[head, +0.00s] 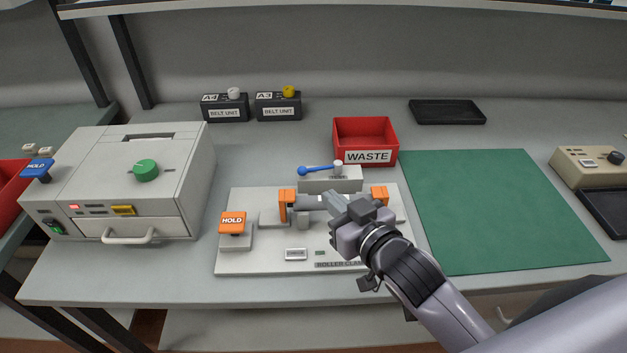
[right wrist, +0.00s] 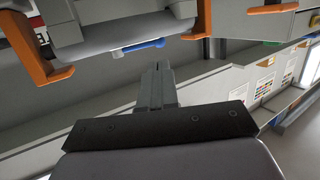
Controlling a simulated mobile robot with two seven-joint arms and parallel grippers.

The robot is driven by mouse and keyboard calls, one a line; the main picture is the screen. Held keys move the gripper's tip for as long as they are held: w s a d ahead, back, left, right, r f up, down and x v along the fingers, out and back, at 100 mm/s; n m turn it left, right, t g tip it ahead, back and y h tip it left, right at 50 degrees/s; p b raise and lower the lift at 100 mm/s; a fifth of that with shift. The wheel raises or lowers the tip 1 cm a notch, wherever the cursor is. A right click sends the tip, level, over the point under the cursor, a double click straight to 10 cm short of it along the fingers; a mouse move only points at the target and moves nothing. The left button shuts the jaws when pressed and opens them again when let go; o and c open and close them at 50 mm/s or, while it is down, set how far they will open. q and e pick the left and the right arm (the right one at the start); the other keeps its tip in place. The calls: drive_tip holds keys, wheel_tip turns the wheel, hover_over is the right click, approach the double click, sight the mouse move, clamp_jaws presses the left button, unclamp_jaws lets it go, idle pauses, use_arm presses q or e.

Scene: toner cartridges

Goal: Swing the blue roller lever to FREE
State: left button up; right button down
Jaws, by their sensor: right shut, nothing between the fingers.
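The blue roller lever (head: 318,169) lies roughly level on a grey block (head: 345,181) behind the roller. Its round blue knob points left and its pale pivot is at the right end. The lettering by the pivot is too small to read. In the right wrist view part of the blue lever (right wrist: 143,46) shows beyond the roller's underside. My right gripper (head: 332,202) is over the roller clamp, in front of the lever and apart from it. Its fingers are shut and empty, and they also show in the right wrist view (right wrist: 157,75). My left gripper is not in view.
Orange end brackets (head: 287,204) flank the roller on the pale clamp plate (head: 255,265). An orange HOLD paddle (head: 232,222) stands at its left. A red WASTE bin (head: 365,131) is behind, and a clear green mat (head: 500,210) is to the right. A printer (head: 110,190) stands left.

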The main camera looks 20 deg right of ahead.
sight(305, 172)
drive_tip(key=x, duration=0.7)
drive_tip(key=shift+w+a+f, duration=0.1)
drive_tip(key=shift+w, duration=0.1)
drive_tip(key=shift+w+a+m+h+b, duration=0.2)
drive_tip(key=shift+w+m+h+b, duration=0.15)
drive_tip(key=shift+w+m+h, duration=0.2)
drive_tip(key=shift+w+h, duration=0.15)
drive_tip(key=shift+h, duration=0.2)
drive_tip(key=shift+m, duration=0.25)
